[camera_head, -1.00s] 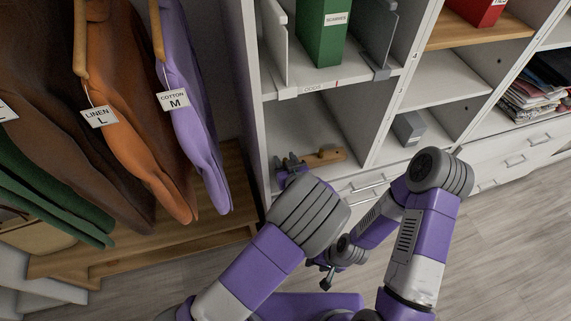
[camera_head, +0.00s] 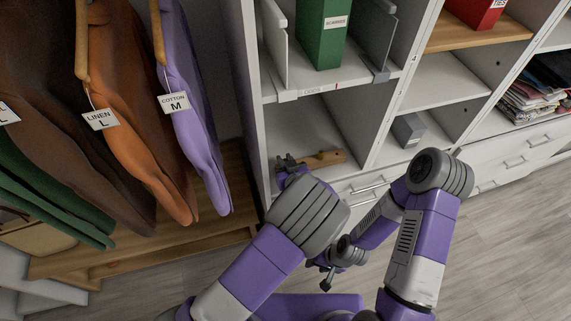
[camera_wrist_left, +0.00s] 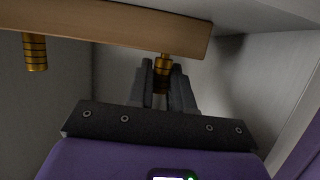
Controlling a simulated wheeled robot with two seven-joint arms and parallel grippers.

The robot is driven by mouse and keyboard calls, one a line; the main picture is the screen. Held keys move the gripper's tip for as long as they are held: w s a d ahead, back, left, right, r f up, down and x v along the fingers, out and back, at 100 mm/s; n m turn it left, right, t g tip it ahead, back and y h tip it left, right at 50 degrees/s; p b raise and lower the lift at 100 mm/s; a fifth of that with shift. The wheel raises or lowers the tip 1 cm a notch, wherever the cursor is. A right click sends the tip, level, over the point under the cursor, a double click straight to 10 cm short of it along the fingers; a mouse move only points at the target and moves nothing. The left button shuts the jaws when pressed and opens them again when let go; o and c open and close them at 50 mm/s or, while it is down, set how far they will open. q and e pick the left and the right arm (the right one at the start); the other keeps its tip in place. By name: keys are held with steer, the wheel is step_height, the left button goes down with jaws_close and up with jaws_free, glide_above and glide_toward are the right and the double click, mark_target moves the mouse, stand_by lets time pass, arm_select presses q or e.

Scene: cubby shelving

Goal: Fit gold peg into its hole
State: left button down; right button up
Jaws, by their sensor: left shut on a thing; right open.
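In the left wrist view a gold ringed peg (camera_wrist_left: 162,62) is between the two fingers of my left gripper (camera_wrist_left: 162,82), which is shut on it. The peg's upper end is at the underside of a wooden board (camera_wrist_left: 100,27); I cannot tell how far it is seated. A second gold ringed peg (camera_wrist_left: 35,53) hangs under the board at the left. The head view shows the board (camera_head: 325,158) in the lower cubby, with my left gripper (camera_head: 284,162) at its left end. The hole is not visible. My right gripper (camera_head: 327,281) is open and low, away from the shelf.
The cubby shelving (camera_head: 340,88) has walls close around my left gripper. A green binder (camera_head: 323,35) stands on the shelf above. A grey box (camera_head: 408,129) sits in the cubby to the right. Clothes (camera_head: 190,110) hang at the left.

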mark_target(285, 160)
arm_select(q)
steer(key=shift+r+p, duration=1.45)
steer(key=shift+r, duration=0.35)
steer(key=shift+f, duration=0.1)
